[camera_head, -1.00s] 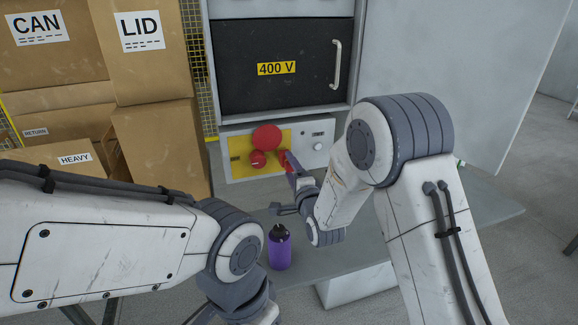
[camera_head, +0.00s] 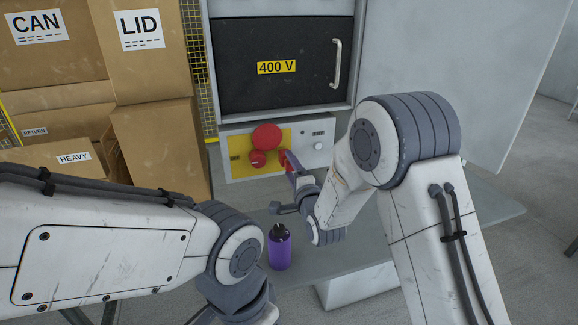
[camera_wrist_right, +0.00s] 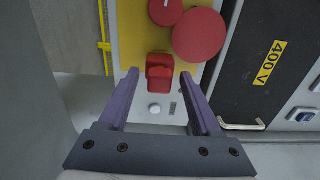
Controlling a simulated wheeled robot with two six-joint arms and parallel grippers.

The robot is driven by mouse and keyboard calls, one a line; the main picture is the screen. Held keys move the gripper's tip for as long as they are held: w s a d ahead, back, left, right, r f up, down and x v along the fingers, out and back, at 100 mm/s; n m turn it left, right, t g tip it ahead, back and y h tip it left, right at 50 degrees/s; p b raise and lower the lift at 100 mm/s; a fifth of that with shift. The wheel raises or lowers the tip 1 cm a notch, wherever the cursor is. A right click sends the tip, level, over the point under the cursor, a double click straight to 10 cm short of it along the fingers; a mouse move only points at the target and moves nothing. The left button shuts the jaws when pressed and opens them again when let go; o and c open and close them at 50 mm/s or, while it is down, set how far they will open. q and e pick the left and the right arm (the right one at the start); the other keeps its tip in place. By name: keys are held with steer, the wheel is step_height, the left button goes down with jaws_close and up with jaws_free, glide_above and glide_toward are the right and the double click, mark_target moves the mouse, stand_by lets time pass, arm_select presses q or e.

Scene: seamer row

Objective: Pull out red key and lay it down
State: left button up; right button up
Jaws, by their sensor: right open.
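The red key (camera_head: 283,159) sticks out of the panel at the right edge of its yellow plate (camera_head: 238,164). In the right wrist view it is a red block (camera_wrist_right: 160,70) between the two purple fingertips of my right gripper. The right gripper (camera_head: 291,165) is open, its fingers reaching the panel on either side of the key with gaps showing at both sides. In the head view the fingers partly cover the key. My left arm enters from the left, but its gripper is outside the frame.
A large red button (camera_head: 266,137) and a red knob (camera_head: 257,158) sit beside the key. A white knob (camera_head: 318,146) is farther right. A purple bottle (camera_head: 280,250) stands on the grey table below. The 400 V door (camera_head: 283,65) is above; cardboard boxes (camera_head: 160,150) are stacked left.

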mark_target(291, 168)
stand_by(0.3)
jaws_close()
stand_by(0.3)
stand_by(1.1)
steer(key=shift+b+v, duration=1.25)
steer(key=shift+v, duration=1.75)
